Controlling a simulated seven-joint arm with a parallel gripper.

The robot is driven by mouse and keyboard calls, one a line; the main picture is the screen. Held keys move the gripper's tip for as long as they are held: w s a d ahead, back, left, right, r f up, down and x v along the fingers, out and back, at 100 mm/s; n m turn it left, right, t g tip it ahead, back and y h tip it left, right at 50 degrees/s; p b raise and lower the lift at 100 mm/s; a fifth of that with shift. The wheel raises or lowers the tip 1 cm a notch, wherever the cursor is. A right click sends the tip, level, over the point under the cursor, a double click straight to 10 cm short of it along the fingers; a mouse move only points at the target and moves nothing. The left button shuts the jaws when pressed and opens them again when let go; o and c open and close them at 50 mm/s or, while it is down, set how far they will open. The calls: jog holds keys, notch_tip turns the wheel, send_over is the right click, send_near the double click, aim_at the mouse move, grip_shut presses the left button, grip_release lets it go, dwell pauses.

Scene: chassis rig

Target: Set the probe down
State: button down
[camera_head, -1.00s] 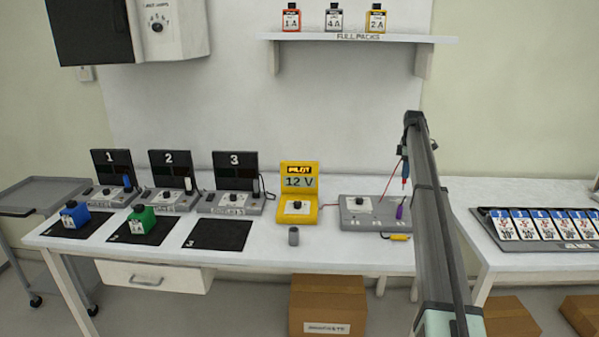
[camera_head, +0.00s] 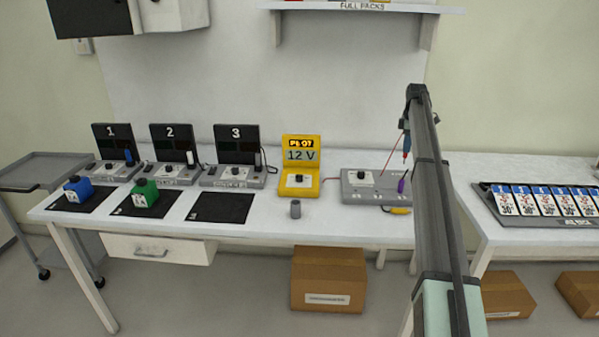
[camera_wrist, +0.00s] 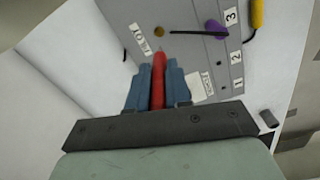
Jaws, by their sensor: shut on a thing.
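My gripper (camera_head: 406,146) is shut on a red probe (camera_wrist: 158,82), which points away from the blue fingers in the wrist view. In the head view the probe (camera_head: 406,155) hangs tip down above the right end of a grey box (camera_head: 370,195), apart from it. A thin red lead runs from the box up toward the probe. The wrist view shows the box's face (camera_wrist: 190,50) with a PILOT label, marks 1, 2 and 3, and a purple plug (camera_wrist: 216,28) near mark 3.
A yellow stand (camera_head: 298,185) reading 12 V is left of the box. A grey cylinder (camera_head: 295,209) stands before it. A yellow piece (camera_head: 399,211) lies at the box's front. Three numbered stations with black mats (camera_head: 219,208) fill the left bench. A card tray (camera_head: 540,222) is at right.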

jog(key=s+a+r+n, duration=0.1)
jog(key=s+a+n, duration=0.15)
jog(key=a, duration=1.35)
jog(key=s+a+r+n, duration=0.1)
jog(key=s+a, duration=0.2)
jog(key=a, duration=1.3)
jog(key=m, duration=0.4)
send_over(296, 209)
jog(key=w, duration=0.2)
jog(key=f, duration=0.2)
jog(key=shift+n, duration=0.25)
jog(key=shift+s+a+f, duration=0.1)
jog(key=shift+f, duration=2.25)
jog(key=shift+a+f, duration=0.1)
jog(key=shift+f, duration=2.2)
jog(key=shift+f, duration=0.15)
jog(key=c, duration=1.1)
grip_release()
jog(key=shift+o, duration=0.2)
